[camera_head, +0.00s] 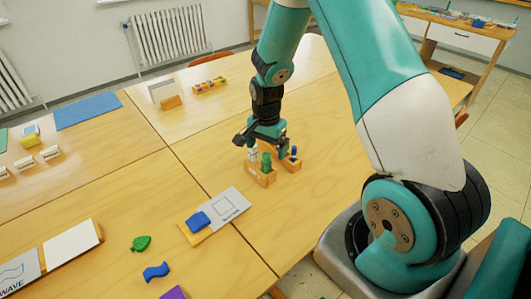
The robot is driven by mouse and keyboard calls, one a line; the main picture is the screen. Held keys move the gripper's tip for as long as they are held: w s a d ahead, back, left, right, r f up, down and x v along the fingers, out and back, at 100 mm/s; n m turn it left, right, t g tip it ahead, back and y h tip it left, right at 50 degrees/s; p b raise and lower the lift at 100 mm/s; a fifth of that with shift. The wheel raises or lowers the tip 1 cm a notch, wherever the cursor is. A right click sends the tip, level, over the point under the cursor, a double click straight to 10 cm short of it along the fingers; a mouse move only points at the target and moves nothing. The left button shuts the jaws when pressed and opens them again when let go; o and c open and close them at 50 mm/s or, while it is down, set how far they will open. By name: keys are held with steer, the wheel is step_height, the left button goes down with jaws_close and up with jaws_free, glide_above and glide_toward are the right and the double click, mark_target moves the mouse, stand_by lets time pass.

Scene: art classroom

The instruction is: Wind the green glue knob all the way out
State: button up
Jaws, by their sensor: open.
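The green glue knob (266,162) stands upright on a small wooden block (262,178) on the table. My gripper (262,147) is open, pointing down just above and around the area of the green knob. One finger is at the left and the other at the right, in front of a second wooden block. I cannot tell whether either finger touches the knob. A white piece (253,154) stands behind and left of the green knob, partly hidden by the gripper.
A blue knob (294,151) on another wooden block (293,164) stands close to the right finger. A card (228,207) with a blue piece (198,221) lies in front left. A green leaf shape (140,243) and blue wave shape (156,271) lie farther left. Bare table surrounds the blocks.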

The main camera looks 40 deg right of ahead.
steer(key=n, duration=0.3)
steer(key=shift+f+b, duration=0.7)
steer(key=shift+f, duration=0.45)
stand_by(0.3)
steer(key=c, duration=1.5)
steer(key=shift+o, duration=0.2)
